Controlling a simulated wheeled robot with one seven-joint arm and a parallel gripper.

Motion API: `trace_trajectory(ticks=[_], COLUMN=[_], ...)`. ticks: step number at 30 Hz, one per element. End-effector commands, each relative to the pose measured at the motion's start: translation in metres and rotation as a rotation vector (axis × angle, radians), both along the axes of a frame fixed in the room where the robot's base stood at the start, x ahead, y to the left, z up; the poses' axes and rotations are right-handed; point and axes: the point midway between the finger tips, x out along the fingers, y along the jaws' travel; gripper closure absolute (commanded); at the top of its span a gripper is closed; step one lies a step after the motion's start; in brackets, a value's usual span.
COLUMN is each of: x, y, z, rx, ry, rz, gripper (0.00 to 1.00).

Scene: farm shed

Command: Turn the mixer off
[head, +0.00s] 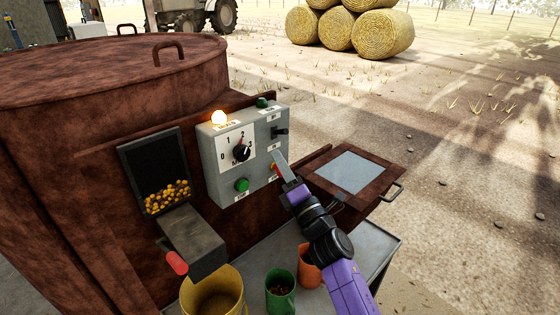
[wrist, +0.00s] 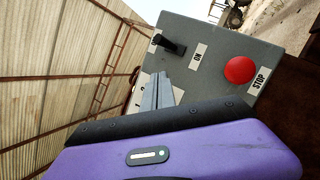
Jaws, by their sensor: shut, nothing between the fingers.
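The grey control box (head: 208,165) is on the front of the rusty brown machine. A black lever switch (head: 281,132) sits on the right part, also in the wrist view (wrist: 168,45), near an ON label. A round red button (wrist: 241,70) by a STOP label is in the wrist view; in the head view my gripper partly hides it. My gripper (head: 281,158) is shut and empty, fingertips close to the box; contact cannot be told.
An open hopper (head: 152,165) with yellow pieces and a chute with a red handle (head: 173,262) are left of the box. A yellow bucket (head: 213,296), green cup (head: 280,292) and orange cup (head: 309,266) stand below. A hatch with a handle (head: 391,192) juts out at right.

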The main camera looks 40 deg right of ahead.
Motion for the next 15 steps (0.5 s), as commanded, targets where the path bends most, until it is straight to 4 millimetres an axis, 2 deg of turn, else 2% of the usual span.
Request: trace_trajectory(ticks=[1, 9, 15], x=[-0.01, -0.057, -0.079], y=[0.0, 0.009, 0.014], z=[0.009, 0.023, 0.028], rx=[0.001, 0.0, -0.001], ry=[0.0, 0.001, 0.0], rz=[-0.004, -0.003, -0.003], gripper=[1.0, 1.0, 1.0])
